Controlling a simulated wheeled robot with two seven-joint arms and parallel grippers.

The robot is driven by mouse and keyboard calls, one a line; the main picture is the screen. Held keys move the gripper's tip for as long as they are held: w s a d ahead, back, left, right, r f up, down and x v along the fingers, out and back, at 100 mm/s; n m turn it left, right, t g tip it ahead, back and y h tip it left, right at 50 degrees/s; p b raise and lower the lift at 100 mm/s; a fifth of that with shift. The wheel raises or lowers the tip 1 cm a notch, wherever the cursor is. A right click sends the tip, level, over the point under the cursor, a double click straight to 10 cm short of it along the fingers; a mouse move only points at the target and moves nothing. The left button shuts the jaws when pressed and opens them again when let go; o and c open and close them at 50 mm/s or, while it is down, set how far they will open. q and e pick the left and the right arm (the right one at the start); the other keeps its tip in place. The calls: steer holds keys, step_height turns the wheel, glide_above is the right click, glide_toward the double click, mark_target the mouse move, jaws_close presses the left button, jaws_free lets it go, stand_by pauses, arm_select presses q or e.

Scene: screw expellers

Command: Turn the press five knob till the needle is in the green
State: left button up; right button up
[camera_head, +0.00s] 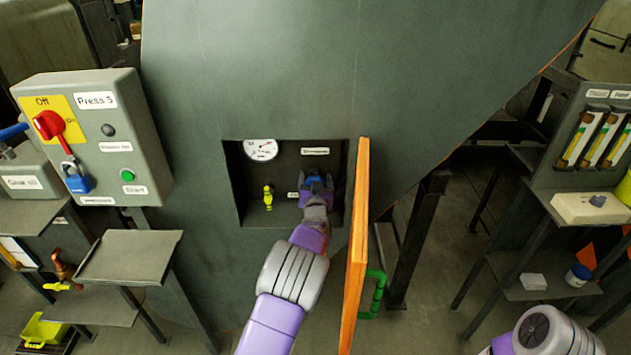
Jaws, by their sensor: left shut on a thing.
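A recessed box in the grey press body holds a round white gauge (261,149) at its upper left. The gauge is too small to tell where its needle stands. My left gripper (316,184) reaches into the right side of the recess and is shut on a blue knob (314,177), which it partly hides. A label sits above the knob, and another beside it is partly covered. My right arm shows at the bottom right, but its gripper is out of view.
An open orange-edged door (356,245) stands just right of my left arm. A yellow-green valve (268,197) is left of the knob. The Press 5 control box (95,140), with red switch and blue padlock (77,179), is at left. Shelves stand at right.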

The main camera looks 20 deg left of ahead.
arm_select(q)
steer(key=o, duration=1)
steer(key=shift+c, duration=0.2)
steer(key=v, duration=0.7)
steer(key=shift+s+p, duration=0.3)
steer(key=shift+p, duration=0.05)
steer(key=shift+d, duration=0.1)
